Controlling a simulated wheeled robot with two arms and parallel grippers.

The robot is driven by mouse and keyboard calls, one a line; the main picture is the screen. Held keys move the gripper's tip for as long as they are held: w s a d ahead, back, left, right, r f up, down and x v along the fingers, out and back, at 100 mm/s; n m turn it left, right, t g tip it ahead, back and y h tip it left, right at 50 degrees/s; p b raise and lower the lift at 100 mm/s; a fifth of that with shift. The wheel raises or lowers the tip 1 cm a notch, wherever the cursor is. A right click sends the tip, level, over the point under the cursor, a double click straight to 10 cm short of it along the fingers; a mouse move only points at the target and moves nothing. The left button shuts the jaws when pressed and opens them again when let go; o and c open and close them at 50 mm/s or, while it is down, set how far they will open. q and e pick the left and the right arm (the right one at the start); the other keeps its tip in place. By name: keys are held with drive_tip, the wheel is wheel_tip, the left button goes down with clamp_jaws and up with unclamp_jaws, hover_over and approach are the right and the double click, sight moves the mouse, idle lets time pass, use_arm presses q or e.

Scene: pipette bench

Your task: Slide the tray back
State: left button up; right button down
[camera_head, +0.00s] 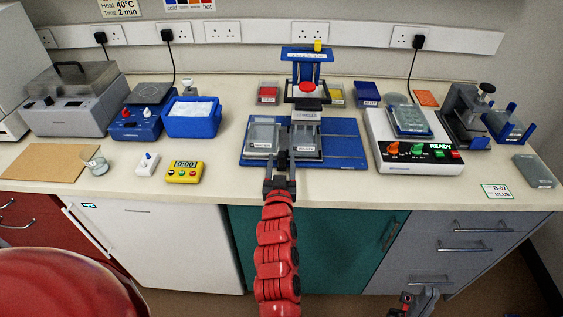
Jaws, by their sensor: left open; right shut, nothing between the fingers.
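A blue station (345,148) stands mid-bench, with a pipetting head topped by a red knob (307,87). On its base sit two grey labelled trays, a left one (263,136) and a right one (308,143), side by side. Which of these parts slides cannot be told. My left gripper (282,160) is open at the front edge of the station, by the gap between the two trays. Whether its fingers touch either tray is hidden. My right gripper (406,299) is shut and empty, low in front of the cabinets, away from the bench top.
A white READY device (415,165) stands right of the station. A yellow timer (184,173), a blue ice tub (193,122) and a glass beaker (96,163) are on the left. Small red (268,94) and blue (367,94) boxes stand behind. The front bench strip is mostly clear.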

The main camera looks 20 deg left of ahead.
use_arm(q)
clamp_jaws()
idle(1.3)
